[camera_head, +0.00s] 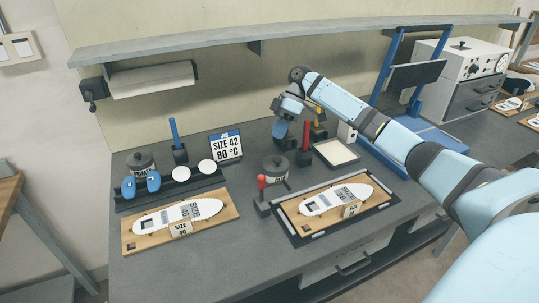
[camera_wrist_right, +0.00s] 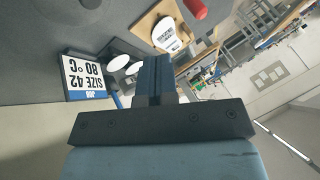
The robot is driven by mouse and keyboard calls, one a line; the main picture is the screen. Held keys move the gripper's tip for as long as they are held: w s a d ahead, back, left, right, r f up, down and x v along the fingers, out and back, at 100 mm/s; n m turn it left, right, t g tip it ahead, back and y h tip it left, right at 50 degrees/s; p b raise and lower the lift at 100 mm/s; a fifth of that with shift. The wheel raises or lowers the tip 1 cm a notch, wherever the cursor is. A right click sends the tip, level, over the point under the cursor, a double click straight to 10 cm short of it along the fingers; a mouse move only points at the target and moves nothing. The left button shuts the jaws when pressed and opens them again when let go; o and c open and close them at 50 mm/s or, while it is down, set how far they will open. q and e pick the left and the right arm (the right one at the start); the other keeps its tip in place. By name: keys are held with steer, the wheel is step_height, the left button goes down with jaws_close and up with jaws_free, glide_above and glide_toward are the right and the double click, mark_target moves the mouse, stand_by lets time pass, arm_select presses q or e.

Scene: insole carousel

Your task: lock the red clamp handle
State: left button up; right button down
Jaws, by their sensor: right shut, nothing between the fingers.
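The red clamp handle (camera_head: 262,182) stands upright on a dark block at the left edge of the right-hand black frame (camera_head: 290,236). Inside that frame a wooden board carries a white insole (camera_head: 322,203). My right gripper (camera_head: 280,132) is above the bench, behind and apart from the handle, near a black lidded pot (camera_head: 275,168). Its fingers also show in the right wrist view (camera_wrist_right: 154,66), shut and empty. A red grip (camera_wrist_right: 196,8) is at the top of that view; I cannot tell which red item it is. My left gripper is out of view.
A taller red-handled tool (camera_head: 306,130) stands near my gripper. A size sign (camera_head: 225,146), blue tool (camera_head: 173,130) and left board (camera_head: 132,240) are further left. A shelf (camera_head: 200,47) overhangs the back; a blue frame (camera_head: 384,70) stands right.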

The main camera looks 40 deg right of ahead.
steer(key=s+a+f+p, duration=0.1)
steer(key=s+a+f, duration=0.3)
steer(key=a+f, duration=0.3)
steer(key=shift+a+f, duration=0.35)
steer(key=shift+a, duration=0.25)
